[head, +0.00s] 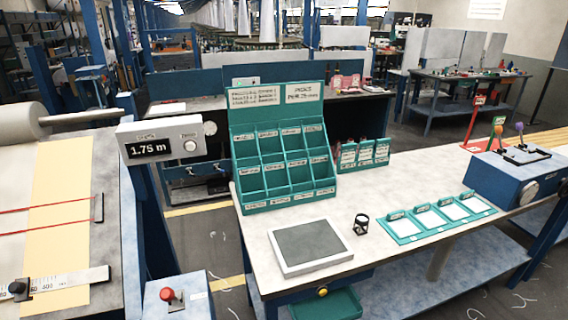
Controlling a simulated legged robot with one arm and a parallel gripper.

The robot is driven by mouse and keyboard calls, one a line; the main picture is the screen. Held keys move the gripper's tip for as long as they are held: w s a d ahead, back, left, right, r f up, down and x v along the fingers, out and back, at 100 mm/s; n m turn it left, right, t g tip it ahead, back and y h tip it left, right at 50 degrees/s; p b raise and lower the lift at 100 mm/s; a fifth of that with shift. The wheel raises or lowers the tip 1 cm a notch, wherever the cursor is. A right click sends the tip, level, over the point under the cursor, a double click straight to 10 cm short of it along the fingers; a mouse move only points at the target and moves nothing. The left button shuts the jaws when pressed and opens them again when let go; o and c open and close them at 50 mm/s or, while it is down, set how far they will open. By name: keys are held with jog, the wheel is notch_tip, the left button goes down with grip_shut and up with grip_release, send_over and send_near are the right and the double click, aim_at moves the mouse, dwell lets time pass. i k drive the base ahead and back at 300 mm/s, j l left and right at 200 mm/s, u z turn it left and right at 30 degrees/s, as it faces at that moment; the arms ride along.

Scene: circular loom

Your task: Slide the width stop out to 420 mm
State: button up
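The width stop appears to be the dark slide with a round black knob (17,288) at the lower left. It sits on a pale ruler bar (75,280) with printed marks, which lies across the left bench. My gripper is not in view.
The left bench carries a cream fabric strip (58,170), a white roll (30,122) and red lines. A 1.75 m display box (165,140) and a red button (167,294) stand right of it. The right table (390,200) holds a teal rack (280,165) and grey pad (310,243).

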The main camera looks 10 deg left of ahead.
aim_at(20, 286)
jog(key=u, duration=2.4)
